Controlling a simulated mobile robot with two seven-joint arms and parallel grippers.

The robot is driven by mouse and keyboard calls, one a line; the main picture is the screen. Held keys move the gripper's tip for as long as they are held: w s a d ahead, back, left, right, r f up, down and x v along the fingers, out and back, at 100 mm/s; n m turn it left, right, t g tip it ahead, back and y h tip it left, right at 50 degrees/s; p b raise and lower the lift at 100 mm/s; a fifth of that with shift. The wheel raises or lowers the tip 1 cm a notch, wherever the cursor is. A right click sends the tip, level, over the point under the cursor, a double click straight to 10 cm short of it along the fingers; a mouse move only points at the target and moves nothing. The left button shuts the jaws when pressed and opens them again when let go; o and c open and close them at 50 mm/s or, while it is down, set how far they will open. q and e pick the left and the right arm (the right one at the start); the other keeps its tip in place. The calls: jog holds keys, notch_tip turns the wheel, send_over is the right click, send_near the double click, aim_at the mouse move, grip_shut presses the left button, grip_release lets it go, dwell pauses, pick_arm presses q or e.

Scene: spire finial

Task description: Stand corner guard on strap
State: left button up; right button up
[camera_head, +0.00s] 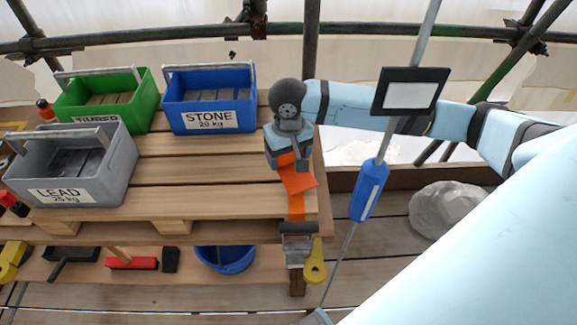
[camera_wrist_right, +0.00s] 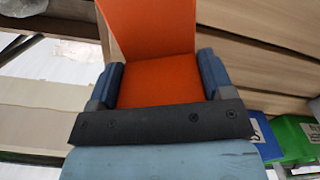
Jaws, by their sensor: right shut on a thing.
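The orange corner guard (camera_head: 299,181) is in my right gripper (camera_head: 287,160), above the right end of the wooden table. In the right wrist view the guard (camera_wrist_right: 158,82) sits between the two blue fingers, with one flap bent up and away. An orange strap (camera_head: 296,208) runs down over the table's front edge, directly below the guard. In the head view guard and strap overlap, so I cannot tell whether they touch. A grey ratchet (camera_head: 298,232) with a yellow tag-like part (camera_head: 315,263) hangs on the strap. My left gripper is not in view.
Green (camera_head: 108,98), blue (camera_head: 210,100) and grey (camera_head: 72,165) crates stand on the slatted table (camera_head: 200,200). A pole with a blue sleeve (camera_head: 368,192) stands right of the table. A blue bucket (camera_head: 225,258) is below. A grey sack-like lump (camera_head: 447,209) lies at right.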

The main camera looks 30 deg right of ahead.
aim_at(289, 162)
notch_tip(289, 162, down, 4)
jog(key=shift+f, duration=0.15)
dwell(0.3)
jog(key=o, duration=0.9)
jog(key=shift+f, duration=0.1)
jog(key=shift+o, duration=0.2)
jog(key=shift+r, duration=0.2)
notch_tip(289, 162, up, 12)
jog(key=shift+f+p, duration=0.1)
jog(key=shift+p, duration=0.35)
